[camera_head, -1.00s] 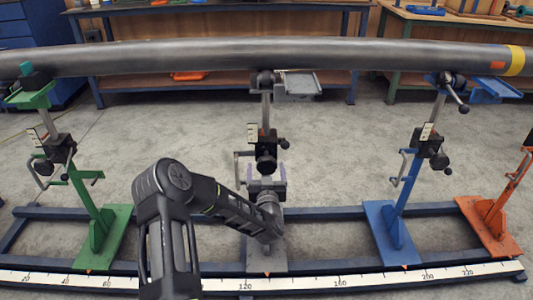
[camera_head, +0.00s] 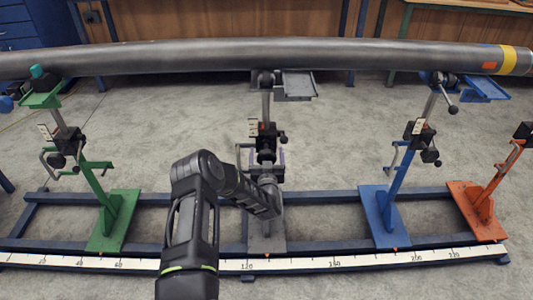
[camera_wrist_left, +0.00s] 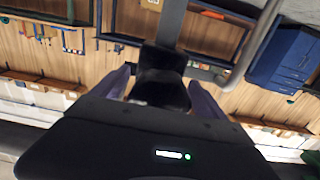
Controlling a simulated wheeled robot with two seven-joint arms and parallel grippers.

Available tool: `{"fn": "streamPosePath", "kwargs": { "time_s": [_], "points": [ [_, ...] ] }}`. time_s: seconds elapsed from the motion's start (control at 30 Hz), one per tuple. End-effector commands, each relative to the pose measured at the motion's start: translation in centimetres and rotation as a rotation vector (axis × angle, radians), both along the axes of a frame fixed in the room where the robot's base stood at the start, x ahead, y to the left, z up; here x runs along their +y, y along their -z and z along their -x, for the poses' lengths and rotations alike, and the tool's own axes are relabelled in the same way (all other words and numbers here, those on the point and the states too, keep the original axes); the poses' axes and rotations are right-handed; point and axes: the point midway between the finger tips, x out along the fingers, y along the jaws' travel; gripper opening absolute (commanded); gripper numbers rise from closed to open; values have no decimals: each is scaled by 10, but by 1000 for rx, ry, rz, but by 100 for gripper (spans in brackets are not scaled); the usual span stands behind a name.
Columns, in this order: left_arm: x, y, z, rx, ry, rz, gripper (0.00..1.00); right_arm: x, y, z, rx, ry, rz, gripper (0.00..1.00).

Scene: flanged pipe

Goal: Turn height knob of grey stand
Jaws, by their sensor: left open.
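The grey stand (camera_head: 266,106) stands in the middle of the head view, its top under the pipe (camera_head: 200,58). Its black height knob (camera_head: 266,142) faces me at mid-column and is partly hidden by my gripper. In the left wrist view the black knob (camera_wrist_left: 160,78) fills the gap between the fingers. My left gripper (camera_head: 267,158) is open, with one purple finger on each side of the knob. In the left wrist view the gripper (camera_wrist_left: 160,82) shows gaps beside the knob, so I see no firm grip. My right gripper is not in view.
A green stand (camera_head: 92,178), a blue stand (camera_head: 388,203) and an orange stand (camera_head: 486,210) share the blue floor frame (camera_head: 325,193). A crank handle (camera_head: 241,156) sits just left of the knob. A white ruler (camera_head: 310,261) runs along the front.

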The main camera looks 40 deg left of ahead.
Motion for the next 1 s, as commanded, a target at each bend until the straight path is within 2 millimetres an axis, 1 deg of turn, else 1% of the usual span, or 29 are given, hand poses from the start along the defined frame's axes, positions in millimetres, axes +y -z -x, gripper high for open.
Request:
{"fn": "streamPosePath", "kwargs": {
  "time_s": [0.13, 0.9, 1.0],
  "points": [
    [0, 0, 0, 0, 0, 0, 84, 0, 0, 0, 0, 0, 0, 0],
    [0, 0, 0, 0, -1, 0, 22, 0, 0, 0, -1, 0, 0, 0],
    [0, 0, 0, -1, -1, 1, 22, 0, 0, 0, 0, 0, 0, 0]
  ]
}}
